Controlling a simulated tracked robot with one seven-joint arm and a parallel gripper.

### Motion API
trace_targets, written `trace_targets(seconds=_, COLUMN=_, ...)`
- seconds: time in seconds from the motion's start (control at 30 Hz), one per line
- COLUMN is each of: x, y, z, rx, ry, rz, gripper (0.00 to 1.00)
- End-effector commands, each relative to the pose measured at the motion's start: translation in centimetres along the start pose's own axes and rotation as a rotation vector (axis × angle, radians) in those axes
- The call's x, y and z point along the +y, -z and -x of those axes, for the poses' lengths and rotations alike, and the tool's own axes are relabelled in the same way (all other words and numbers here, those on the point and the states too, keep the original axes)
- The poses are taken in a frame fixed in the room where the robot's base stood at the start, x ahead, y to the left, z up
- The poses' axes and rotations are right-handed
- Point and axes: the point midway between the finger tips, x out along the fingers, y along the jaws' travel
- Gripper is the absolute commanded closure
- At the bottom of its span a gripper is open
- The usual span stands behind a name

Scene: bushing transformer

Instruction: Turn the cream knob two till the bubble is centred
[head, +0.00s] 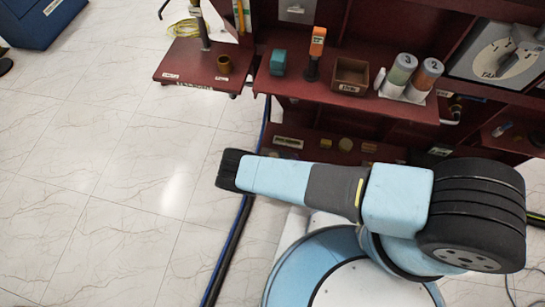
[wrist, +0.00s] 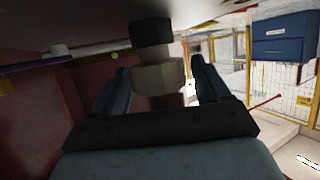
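A cream faceted knob (wrist: 158,76) with a black piece (wrist: 151,31) above it hangs below a pale surface in the wrist view. I see no number on it. My gripper (wrist: 160,68) has its two dark blue fingers spread, one on each side of the cream knob. A narrow gap shows at the right finger; the left finger is very near the knob, and I cannot tell if it touches. I cannot make out a bubble in either view.
A dark red shelf unit (head: 348,103) holds a teal block (head: 278,62), an orange-topped item (head: 316,46), a small brown box (head: 350,76) and numbered cylinders (head: 400,72). A red platform (head: 188,62) juts out left. The tiled floor at left is clear. A blue cabinet (wrist: 285,37) stands far off.

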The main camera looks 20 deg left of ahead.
Motion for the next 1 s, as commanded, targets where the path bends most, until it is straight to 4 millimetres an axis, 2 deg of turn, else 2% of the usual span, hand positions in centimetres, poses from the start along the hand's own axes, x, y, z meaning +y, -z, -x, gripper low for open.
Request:
trace_targets(seconds=0.07, x=0.0, y=0.0, z=0.01, rx=0.0, ry=0.0, rz=0.0, gripper=0.33)
trace_targets(seconds=0.47, x=-0.04, y=-0.01, z=0.02, rx=0.0, ry=0.001, rz=0.0, gripper=0.71)
trace_targets(seconds=0.5, x=-0.8, y=0.21, z=-0.44, rx=0.002, ry=0.001, rz=-0.001, gripper=0.71)
trace_targets(seconds=0.53, x=-0.53, y=0.16, z=-0.33, rx=0.001, ry=0.0, rz=-0.002, gripper=0.69)
trace_targets(seconds=0.57, x=-0.39, y=0.14, z=-0.26, rx=0.001, ry=-0.001, rz=-0.003, gripper=0.72)
trace_targets(seconds=0.77, x=-0.17, y=0.11, z=-0.1, rx=0.001, ry=-0.026, rz=-0.017, gripper=0.72)
trace_targets(seconds=1.0, x=-0.13, y=0.17, z=-0.12, rx=0.002, ry=-0.142, rz=-0.067, gripper=0.72)
